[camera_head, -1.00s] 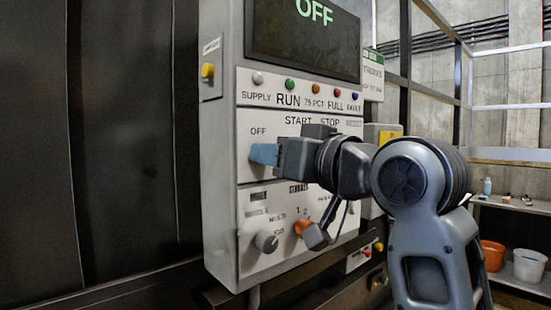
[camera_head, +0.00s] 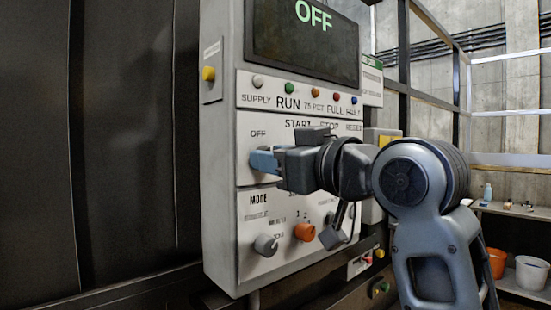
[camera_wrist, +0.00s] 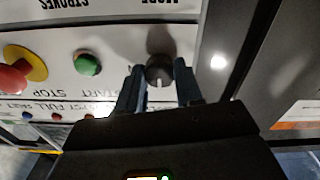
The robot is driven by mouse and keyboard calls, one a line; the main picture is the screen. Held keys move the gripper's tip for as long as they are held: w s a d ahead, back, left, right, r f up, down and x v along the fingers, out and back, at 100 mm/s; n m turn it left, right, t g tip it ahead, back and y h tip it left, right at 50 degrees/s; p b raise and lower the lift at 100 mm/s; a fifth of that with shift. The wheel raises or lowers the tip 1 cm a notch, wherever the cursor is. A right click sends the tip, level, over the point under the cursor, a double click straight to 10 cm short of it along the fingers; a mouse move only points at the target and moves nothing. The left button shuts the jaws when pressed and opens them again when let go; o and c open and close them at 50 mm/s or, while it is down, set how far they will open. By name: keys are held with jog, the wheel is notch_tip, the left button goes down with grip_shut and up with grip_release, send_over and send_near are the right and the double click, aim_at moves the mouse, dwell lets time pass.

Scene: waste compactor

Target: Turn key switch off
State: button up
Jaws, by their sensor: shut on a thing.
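The key switch (camera_wrist: 160,70) shows in the wrist view as a dark round knob with a white mark pointing down in the picture. My gripper (camera_wrist: 160,76) has one blue-grey finger on each side of it and is shut on it. In the head view my gripper (camera_head: 263,160) is against the panel just below the printed OFF label, and its fingers hide the switch there. The grey control panel (camera_head: 245,210) has a dark display (camera_head: 300,40) reading OFF in green letters.
Below my gripper are a grey knob (camera_head: 266,245) and an orange knob (camera_head: 305,232). The wrist view shows a green button (camera_wrist: 87,64) and a red stop button (camera_wrist: 14,78) on a yellow base. A yellow button (camera_head: 208,73) is on the panel's left side.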

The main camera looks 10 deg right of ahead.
jog(key=o, duration=1)
jog(key=shift+o, duration=0.2)
jog(key=shift+s+d, duration=0.1)
jog(key=shift+s, duration=0.05)
jog(key=b+v, duration=0.1)
jog(key=v, duration=0.6)
jog(key=shift+s+d, duration=0.2)
jog(key=shift+s, duration=0.05)
jog(key=shift+f, duration=0.1)
